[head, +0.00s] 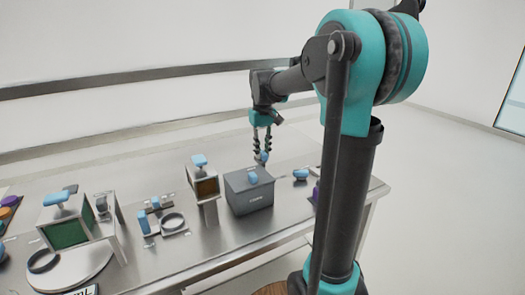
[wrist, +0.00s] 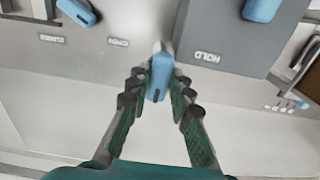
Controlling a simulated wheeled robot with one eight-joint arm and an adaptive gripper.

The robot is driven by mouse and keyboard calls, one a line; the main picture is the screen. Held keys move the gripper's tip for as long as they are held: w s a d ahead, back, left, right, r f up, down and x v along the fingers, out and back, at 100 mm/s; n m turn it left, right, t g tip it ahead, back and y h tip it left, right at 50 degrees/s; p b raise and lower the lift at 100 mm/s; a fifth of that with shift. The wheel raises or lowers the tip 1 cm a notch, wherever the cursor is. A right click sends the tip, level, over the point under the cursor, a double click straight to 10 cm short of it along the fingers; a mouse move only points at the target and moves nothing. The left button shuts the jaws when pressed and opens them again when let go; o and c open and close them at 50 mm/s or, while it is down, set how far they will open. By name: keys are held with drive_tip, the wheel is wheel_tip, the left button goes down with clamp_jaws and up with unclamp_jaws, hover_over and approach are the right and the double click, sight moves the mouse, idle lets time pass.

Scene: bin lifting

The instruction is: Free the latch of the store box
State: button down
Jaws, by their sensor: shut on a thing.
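The dark grey store box (head: 249,193) stands on the metal table, lid down, with a blue handle (head: 252,177) on top. In the wrist view its grey top (wrist: 215,25) and part of that handle (wrist: 262,9) show at the upper right. My gripper (head: 262,157) is at the far side of the box. Its two fingers are shut on a blue latch piece (wrist: 160,75), which sits by the box edge beside the word HOLD. How the latch joins the box is hidden.
Left of the box stand a small brown-fronted case (head: 206,187) with a blue knob, a blue fixture with a ring (head: 172,222), and a green-fronted unit (head: 68,234). A small blue-topped item (head: 300,175) lies to the right. The table behind the box is clear.

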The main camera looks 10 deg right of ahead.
sight(263, 152)
drive_tip(key=c, duration=1.4)
unclamp_jaws()
drive_tip(key=shift+o, duration=0.2)
wheel_tip(263, 152, up, 12)
